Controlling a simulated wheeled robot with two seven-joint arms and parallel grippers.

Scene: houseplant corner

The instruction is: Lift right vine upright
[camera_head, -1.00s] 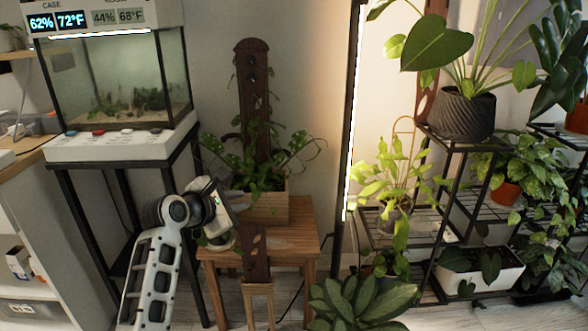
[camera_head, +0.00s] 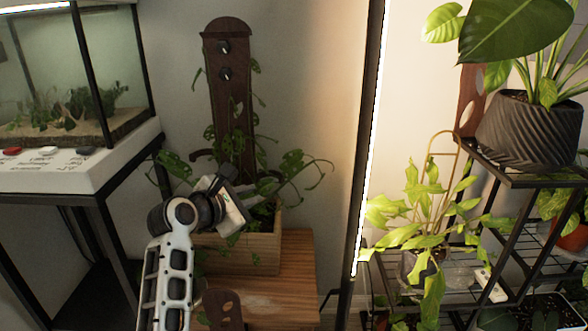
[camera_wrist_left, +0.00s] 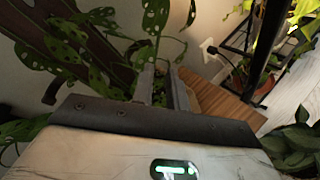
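A wooden planter box (camera_head: 245,257) stands on a small wooden table, with a tall dark plank (camera_head: 228,85) upright behind it. Vines with holed leaves climb the plank and spread to both sides. The right vine (camera_head: 292,165) leans out to the right and droops at its tip. My left gripper (camera_head: 243,200) is in front of the planter's upper left, and its fingertips are hard to make out there. In the left wrist view its two fingers (camera_wrist_left: 164,75) stand apart among the leaves, with a thin stem near the gap; a hold is not visible. My right gripper is out of view.
The table's bare top (camera_head: 285,290) is right of the planter. A lit vertical lamp post (camera_head: 366,150) stands to the right, before a metal shelf of potted plants (camera_head: 530,130). A glass tank (camera_head: 70,90) on a black stand is at the left.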

